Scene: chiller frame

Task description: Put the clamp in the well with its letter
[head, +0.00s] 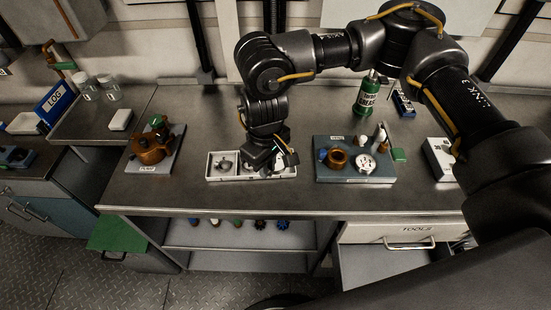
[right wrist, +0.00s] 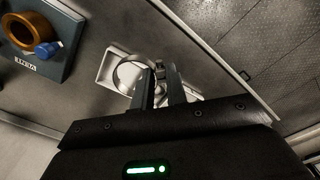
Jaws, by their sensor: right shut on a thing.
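A white tray with wells (head: 240,179) lies on the metal bench; part of it also shows in the right wrist view (right wrist: 108,68). My right gripper (head: 275,163) is over its middle and right part, pointing down. In the right wrist view its fingers (right wrist: 163,88) are shut on a pale metal ring-shaped clamp (right wrist: 118,76), which is at or just above the tray. I cannot tell whether the clamp touches the well floor. Another grey metal piece (head: 225,164) sits in the tray's left well. The letters are not readable. My left gripper is not in view.
A plate with a copper-coloured fitting (head: 152,148) lies left of the tray. To the right is a grey-blue plate (head: 355,179) with an orange ring and a white round part. A green bottle (head: 367,100) stands behind it. Bare bench separates them.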

